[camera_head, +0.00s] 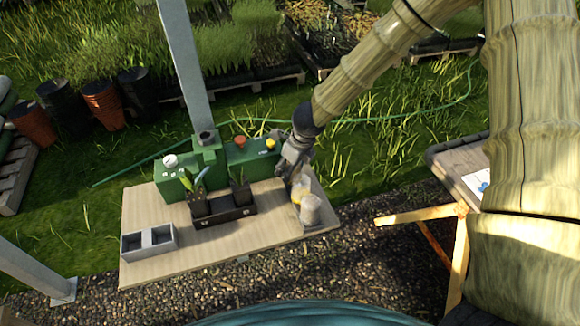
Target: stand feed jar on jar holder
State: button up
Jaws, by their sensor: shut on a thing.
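My gripper (293,177) reaches down over the right end of the wooden table and is shut on a pale jar with a yellow band (301,193), which looks to be the feed jar. The jar is small and partly hidden by the fingers. A whitish cylinder (311,212) stands close in front of it, on or beside a grey base at the table's right edge. I cannot tell whether the jar touches the base or hangs just above it. I cannot make out for certain which part is the jar holder.
The table (190,262) also bears a green unit (240,152) with coloured knobs, a black tray (226,219) with potted plants, and a grey two-compartment box (148,242). A metal post (185,65) rises behind. The table's front strip is clear. A wooden trestle (458,255) stands to the right.

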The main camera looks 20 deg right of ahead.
jog(key=shift+f, duration=0.1)
jog(key=o, duration=1.2)
jog(key=v, duration=1.2)
jog(key=shift+w+a, duration=0.1)
